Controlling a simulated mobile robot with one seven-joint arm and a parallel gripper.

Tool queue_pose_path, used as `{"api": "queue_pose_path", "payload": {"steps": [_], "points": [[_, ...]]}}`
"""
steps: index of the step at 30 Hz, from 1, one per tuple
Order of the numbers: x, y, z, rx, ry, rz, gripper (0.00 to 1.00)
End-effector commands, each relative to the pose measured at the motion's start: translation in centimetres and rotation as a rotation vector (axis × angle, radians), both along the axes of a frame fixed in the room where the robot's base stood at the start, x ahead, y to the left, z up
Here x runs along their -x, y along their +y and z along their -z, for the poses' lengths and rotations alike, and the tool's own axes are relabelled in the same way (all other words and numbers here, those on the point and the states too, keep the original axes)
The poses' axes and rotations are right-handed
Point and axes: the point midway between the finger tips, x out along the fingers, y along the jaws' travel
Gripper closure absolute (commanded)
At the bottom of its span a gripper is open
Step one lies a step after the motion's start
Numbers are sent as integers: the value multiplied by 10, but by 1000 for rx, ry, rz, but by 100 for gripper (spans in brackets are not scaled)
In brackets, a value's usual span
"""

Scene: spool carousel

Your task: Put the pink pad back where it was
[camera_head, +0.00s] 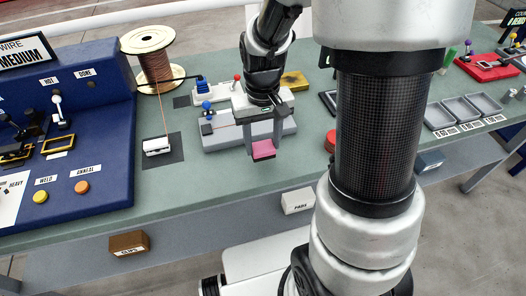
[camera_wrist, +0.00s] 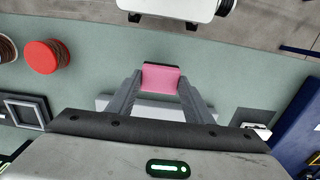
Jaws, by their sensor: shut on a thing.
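The pink pad (camera_head: 263,149) is held between the fingertips of my gripper (camera_head: 262,144), above the front part of the green table. In the wrist view the pink pad (camera_wrist: 160,79) sits between the two grey fingers of my gripper (camera_wrist: 160,84), which are shut on it. A grey block fixture (camera_head: 222,137) with a blue knob stands just behind and to the left of the pad. A white box labelled PADS (camera_head: 297,201) is on the table's front side, below and to the right of the pad. Its inside cannot be made out.
A wire spool (camera_head: 148,40) and a blue console (camera_head: 70,140) stand at the left. A red round thing (camera_head: 330,141) is right of my gripper. Grey trays (camera_head: 458,108) are at the far right. The green table front (camera_head: 205,170) is clear.

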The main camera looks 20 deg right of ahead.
Motion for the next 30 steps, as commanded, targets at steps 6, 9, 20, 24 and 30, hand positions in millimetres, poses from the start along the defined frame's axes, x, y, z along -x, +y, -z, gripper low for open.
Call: {"api": "queue_pose_path", "payload": {"steps": [6, 9, 20, 24, 30], "points": [[1, 0, 25, 0, 3, 0, 75], [0, 0, 37, 0, 2, 0, 75], [0, 0, 42, 0, -1, 0, 75], [0, 0, 42, 0, -1, 0, 37], [0, 0, 42, 0, -1, 0, 35]]}}
